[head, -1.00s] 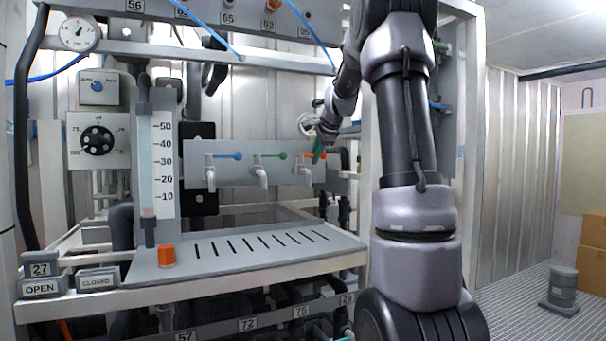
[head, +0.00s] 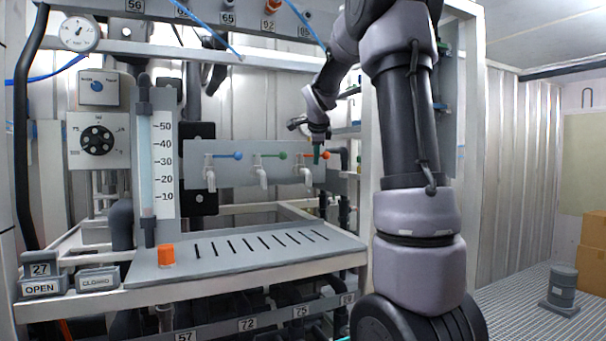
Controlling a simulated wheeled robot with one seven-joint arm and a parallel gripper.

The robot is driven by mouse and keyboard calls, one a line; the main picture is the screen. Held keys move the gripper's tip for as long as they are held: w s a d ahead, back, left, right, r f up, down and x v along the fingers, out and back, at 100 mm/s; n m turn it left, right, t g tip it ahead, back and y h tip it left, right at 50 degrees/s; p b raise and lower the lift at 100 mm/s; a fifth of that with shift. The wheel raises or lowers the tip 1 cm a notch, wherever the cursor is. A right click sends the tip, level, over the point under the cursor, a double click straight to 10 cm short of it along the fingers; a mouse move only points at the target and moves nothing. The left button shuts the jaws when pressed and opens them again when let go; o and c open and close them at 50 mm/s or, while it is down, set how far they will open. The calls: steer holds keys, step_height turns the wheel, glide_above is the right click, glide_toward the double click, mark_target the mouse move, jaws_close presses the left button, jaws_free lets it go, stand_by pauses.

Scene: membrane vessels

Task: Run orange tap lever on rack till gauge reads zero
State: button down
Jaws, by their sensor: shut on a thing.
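The orange tap lever (head: 326,155) is on the right-hand tap of the grey rack panel (head: 245,178). It points to the right, and my gripper partly covers it. A clear level column (head: 145,165) stands beside a scale (head: 163,165) marked 10 to 50.
A blue tap lever (head: 237,155) and a green one (head: 282,155) sit left of the orange one on the same panel. A slotted grey tray (head: 225,270) lies below, with an orange block (head: 166,255). A white frame post (head: 368,170) stands right of the taps.

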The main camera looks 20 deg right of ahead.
steer(key=s+a+m+g+h, duration=0.1)
steer(key=m, duration=0.2)
steer(key=s+a+m+g+h, duration=0.1)
steer(key=m+g+h, duration=0.1)
steer(key=m, duration=0.1)
steer(key=s+a+m+g+h, duration=0.1)
steer(key=m+g+h, duration=0.1)
steer(key=m, duration=0.1)
steer(key=shift+a+m, duration=0.15)
steer(key=shift+m, duration=0.15)
steer(key=c, duration=0.8)
jaws_free()
steer(key=shift+f, duration=0.1)
